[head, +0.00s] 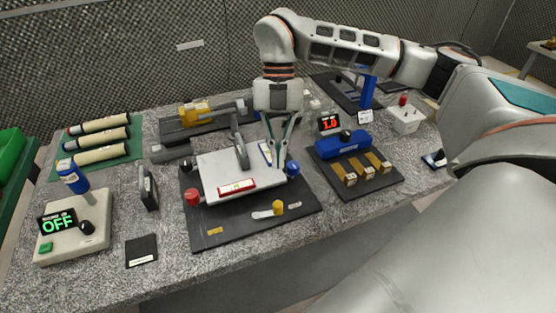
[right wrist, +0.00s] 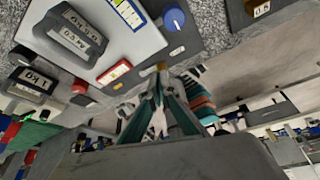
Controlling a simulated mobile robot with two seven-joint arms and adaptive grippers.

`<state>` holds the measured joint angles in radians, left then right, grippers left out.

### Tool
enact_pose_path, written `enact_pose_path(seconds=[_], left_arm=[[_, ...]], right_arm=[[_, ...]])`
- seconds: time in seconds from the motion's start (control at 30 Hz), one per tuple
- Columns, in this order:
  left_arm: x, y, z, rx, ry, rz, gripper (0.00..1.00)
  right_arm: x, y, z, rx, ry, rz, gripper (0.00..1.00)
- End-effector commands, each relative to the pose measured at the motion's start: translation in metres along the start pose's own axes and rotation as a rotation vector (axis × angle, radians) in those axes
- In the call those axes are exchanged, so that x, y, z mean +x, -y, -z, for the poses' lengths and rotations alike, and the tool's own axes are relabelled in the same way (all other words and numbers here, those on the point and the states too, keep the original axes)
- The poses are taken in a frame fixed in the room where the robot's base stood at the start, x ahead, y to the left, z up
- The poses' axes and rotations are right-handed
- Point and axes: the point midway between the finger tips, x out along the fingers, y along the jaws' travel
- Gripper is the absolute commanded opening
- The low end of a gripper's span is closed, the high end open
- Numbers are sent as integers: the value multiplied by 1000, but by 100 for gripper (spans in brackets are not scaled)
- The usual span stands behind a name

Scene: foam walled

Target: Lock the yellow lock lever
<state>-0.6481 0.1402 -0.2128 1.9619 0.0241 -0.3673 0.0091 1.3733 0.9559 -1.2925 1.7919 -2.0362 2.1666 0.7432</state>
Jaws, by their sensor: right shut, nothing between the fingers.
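The yellow lock lever (head: 278,207) sits near the front edge of a dark base plate (head: 232,231). It has a yellow hub and a pale arm pointing left. A grey-white block (head: 215,168) with a grey handle lies on the plate behind it, with a red knob (head: 192,197) and a blue knob (head: 293,167) beside it. My right gripper (head: 281,164) is shut and empty, pointing down by the blue knob, behind and above the lever.
To the right, a dark board (head: 385,190) carries a blue block (head: 343,145) and several wooden blocks. At left stand a timer box (head: 75,237) reading OFF, a grey weight (head: 149,187) and a black pad (head: 141,250). Bare grey tabletop shows between them.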

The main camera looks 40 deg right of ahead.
Motion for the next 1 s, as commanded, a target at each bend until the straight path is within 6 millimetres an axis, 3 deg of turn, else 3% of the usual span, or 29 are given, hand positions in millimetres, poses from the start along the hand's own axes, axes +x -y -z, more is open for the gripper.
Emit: enact_pose_path(seconds=[0.2, 0.43, 1.0], left_arm=[[0, 0, -2, 0, 4, 0, 30], [0, 0, -1, 0, 3, 0, 30], [0, 0, 2, 0, -2, 1, 30]], right_arm=[[41, 1, 0, 0, -4, 3, 0], [70, 0, 0, 0, -2, 1, 0], [78, -1, 0, 2, 0, -1, 0]])
